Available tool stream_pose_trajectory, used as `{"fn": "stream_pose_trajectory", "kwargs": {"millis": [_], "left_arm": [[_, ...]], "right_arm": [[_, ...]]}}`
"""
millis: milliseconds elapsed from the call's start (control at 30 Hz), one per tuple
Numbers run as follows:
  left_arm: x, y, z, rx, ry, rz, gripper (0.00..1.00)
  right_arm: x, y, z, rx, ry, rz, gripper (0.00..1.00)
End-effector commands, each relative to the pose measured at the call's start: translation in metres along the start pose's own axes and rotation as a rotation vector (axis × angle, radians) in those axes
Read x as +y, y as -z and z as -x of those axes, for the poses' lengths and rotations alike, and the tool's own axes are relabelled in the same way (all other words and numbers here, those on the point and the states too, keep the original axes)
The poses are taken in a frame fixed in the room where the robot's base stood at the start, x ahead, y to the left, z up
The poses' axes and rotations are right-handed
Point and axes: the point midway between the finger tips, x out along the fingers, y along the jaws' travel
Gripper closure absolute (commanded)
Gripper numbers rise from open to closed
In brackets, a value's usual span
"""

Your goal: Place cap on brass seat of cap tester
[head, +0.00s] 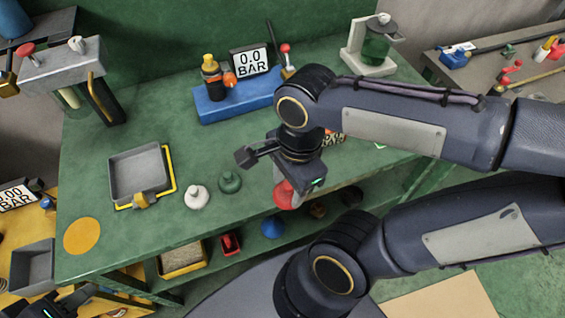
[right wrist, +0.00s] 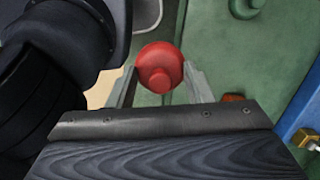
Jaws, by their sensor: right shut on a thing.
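A red cap (right wrist: 160,67) is between the two fingers of my right gripper (right wrist: 160,82), which is shut on it. In the head view the red cap (head: 284,194) hangs below my right gripper (head: 282,180), near the green bench's front edge. The cap tester is a blue base (head: 238,104) with a 0.0 BAR display (head: 250,62), behind and left of the gripper. A brass-coloured part (right wrist: 304,138) shows at the blue base's edge in the right wrist view; I cannot tell if it is the seat. My left gripper (head: 72,303) is partly visible at bottom left, its jaws unclear.
A white cap (head: 196,198) and a green cap (head: 229,181) stand left of the held cap. A grey tray (head: 116,184) is further left. A bottle (head: 212,76) and red-knobbed lever (head: 286,60) rise at the tester. Bare bench lies between the caps and the tester.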

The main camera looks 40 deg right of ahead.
Motion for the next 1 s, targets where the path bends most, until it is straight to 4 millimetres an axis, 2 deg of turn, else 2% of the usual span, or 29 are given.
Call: {"fn": "stream_pose_trajectory", "kwargs": {"millis": [167, 300, 400, 567, 733, 1000], "left_arm": [[-0.008, -0.009, -0.017, 0.0, 0.0, 0.0, 0.64], [-0.015, -0.016, -0.032, 0.0, 0.0, 0.0, 0.64], [-0.018, -0.02, -0.04, 0.0, 0.0, 0.0, 0.64], [-0.021, -0.023, -0.045, 0.0, 0.0, 0.0, 0.64], [-0.02, -0.022, -0.043, 0.0, 0.0, 0.0, 0.64], [-0.017, -0.019, -0.037, 0.0, 0.0, 0.0, 0.64]], "right_arm": [[-0.018, 0.014, 0.019, 0.002, 0.007, -0.026, 0.78], [-0.04, 0.035, 0.047, 0.005, 0.007, -0.038, 0.78], [-0.049, 0.048, 0.065, 0.004, 0.007, -0.041, 0.78], [-0.056, 0.062, 0.084, 0.002, 0.004, -0.037, 0.78], [-0.074, 0.08, 0.082, 0.001, -0.002, -0.036, 0.78], [-0.124, 0.128, 0.058, 0.0, -0.002, -0.036, 0.78]]}}
